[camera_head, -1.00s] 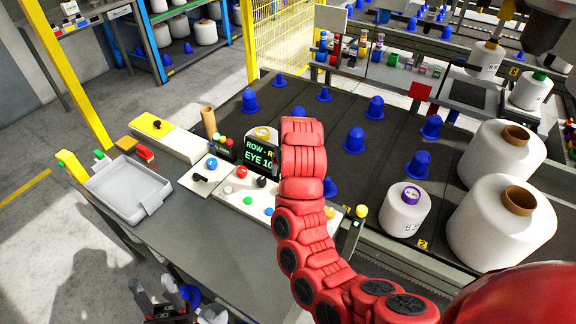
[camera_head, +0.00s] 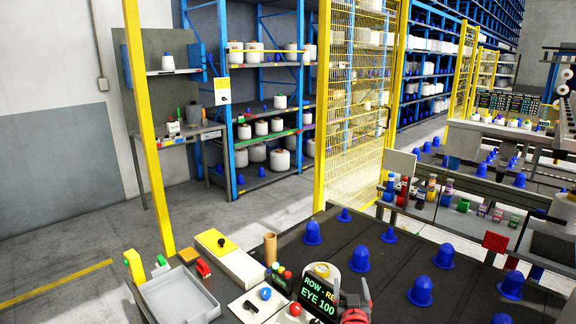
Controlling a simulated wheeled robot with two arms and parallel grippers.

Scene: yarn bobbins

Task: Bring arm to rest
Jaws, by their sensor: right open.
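My right gripper (camera_head: 352,292) shows at the bottom edge, right of centre. Its two dark fingers point up and stand apart, with a red part of my arm below them. It is open, and I see nothing held between the fingers. It overlaps the right side of the display (camera_head: 318,297) reading "ROW" and "EYE 100" in the picture. The rest of my right arm is cut off by the frame. My left gripper is not in view.
A dark peg table (camera_head: 390,285) with several blue pegs fills the lower right. A grey tray (camera_head: 178,297) and a brown tube (camera_head: 270,248) are at lower left. A yellow mesh fence (camera_head: 355,120) and blue shelving (camera_head: 228,95) stand behind. Floor at left is clear.

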